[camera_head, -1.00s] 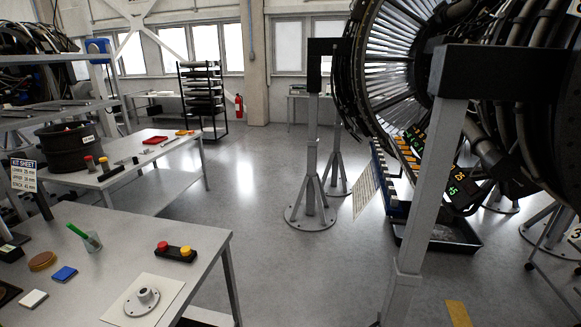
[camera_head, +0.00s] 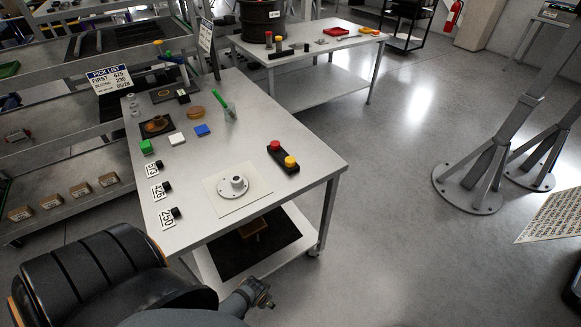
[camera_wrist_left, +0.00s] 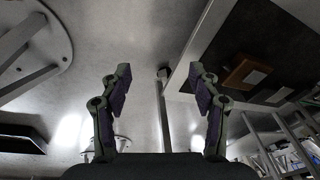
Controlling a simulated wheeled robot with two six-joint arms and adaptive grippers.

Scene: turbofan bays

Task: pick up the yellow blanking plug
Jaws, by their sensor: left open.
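The yellow blanking plug (camera_head: 290,162) sits beside a red plug (camera_head: 275,147) in a black holder (camera_head: 283,157) near the right edge of the near table. Only its round yellow top shows clearly. The plug is not in the wrist view. My right gripper is not in view.
A flanged fitting (camera_head: 233,186) on a pale sheet lies left of the holder. Several number tags, a green block (camera_head: 146,147) and a blue block (camera_head: 202,130) lie farther left. A brown box (camera_wrist_left: 245,75) sits on the lower shelf.

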